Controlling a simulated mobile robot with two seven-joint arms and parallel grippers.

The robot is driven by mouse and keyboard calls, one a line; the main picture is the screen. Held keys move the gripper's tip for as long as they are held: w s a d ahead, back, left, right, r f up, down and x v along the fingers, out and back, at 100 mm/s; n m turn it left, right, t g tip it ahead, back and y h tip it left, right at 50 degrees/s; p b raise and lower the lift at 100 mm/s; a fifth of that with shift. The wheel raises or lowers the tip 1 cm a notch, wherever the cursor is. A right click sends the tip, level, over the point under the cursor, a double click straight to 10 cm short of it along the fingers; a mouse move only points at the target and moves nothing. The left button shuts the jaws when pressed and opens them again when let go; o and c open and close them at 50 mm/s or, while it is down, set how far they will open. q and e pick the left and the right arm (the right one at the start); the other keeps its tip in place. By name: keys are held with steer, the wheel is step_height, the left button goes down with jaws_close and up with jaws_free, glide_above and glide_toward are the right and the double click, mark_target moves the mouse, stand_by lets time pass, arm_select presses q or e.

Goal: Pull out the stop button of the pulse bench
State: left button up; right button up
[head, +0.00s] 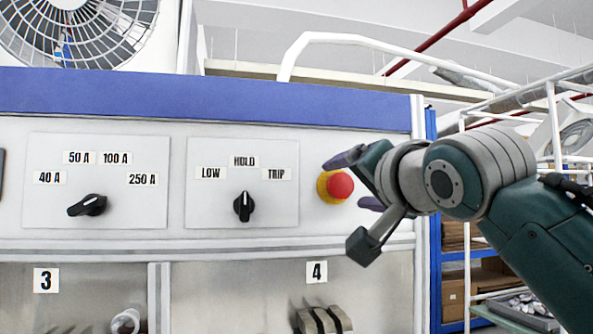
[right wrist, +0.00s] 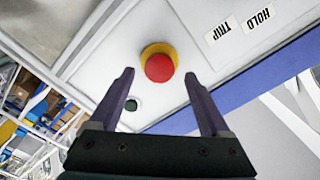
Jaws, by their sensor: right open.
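The stop button is a red mushroom head (head: 340,186) on a yellow collar (head: 324,187), at the right end of the bench's (head: 300,140) front panel. In the right wrist view the red head (right wrist: 159,68) sits ahead of the fingers, roughly midway between them. My right gripper (head: 358,180) is just right of the button in the head view. In the right wrist view its two fingers (right wrist: 162,90) are spread apart with nothing between them, and no contact with the button shows. How far the head stands out is hard to tell. My left gripper is not in view.
Left of the button are a black LOW/HOLD/TRIP selector (head: 244,206), its pointer near upright, and a black current selector (head: 87,205). A small dark green round part (right wrist: 131,105) shows near one finger. Shelving with boxes (head: 455,290) stands behind at right.

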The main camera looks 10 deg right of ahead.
steer(key=shift+w+p, duration=0.3)
steer(key=shift+w, duration=0.65)
steer(key=shift+c, duration=0.3)
jaws_close()
stand_by(0.5)
